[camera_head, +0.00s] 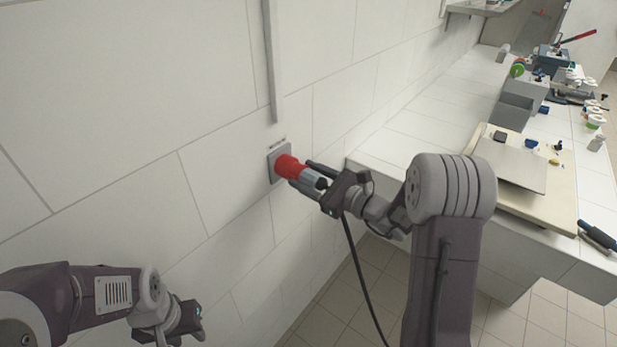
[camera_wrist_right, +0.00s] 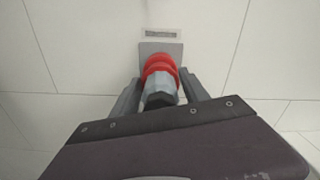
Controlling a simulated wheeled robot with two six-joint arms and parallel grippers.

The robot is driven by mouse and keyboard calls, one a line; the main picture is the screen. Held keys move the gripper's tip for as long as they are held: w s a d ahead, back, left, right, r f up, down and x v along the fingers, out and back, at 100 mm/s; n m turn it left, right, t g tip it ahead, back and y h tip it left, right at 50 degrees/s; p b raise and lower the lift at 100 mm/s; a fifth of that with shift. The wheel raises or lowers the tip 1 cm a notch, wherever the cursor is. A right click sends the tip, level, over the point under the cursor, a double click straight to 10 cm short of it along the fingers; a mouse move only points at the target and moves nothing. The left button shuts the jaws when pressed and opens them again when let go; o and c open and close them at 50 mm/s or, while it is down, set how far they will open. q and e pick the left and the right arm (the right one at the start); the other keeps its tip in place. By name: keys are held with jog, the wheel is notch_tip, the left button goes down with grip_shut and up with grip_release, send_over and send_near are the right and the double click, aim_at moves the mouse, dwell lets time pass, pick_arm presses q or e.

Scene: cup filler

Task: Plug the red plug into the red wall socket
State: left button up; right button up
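The red plug (camera_head: 313,179) has a grey body and a red front end. It sits at the red wall socket (camera_head: 287,166), lined up with it and touching it; how deep it is in cannot be told. In the right wrist view the plug's grey body (camera_wrist_right: 159,94) is below the red rings and the grey socket plate (camera_wrist_right: 161,50). My right gripper (camera_head: 309,178) is around the plug, one finger on each side, with slim gaps showing beside the body; it looks open. My left gripper (camera_head: 192,318) is low at the left, away from the plug; its fingers are unclear.
A black cable (camera_head: 358,265) hangs down below my right gripper. A vertical conduit (camera_head: 273,60) runs up the tiled wall above the socket. The white counter (camera_head: 440,130) to the right carries a board (camera_head: 500,168) and several devices. Wall around the socket is clear.

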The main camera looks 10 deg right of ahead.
aim_at(326, 186)
jog(key=shift+o, duration=1.2)
jog(key=b+v, duration=0.1)
jog(key=v, duration=0.8)
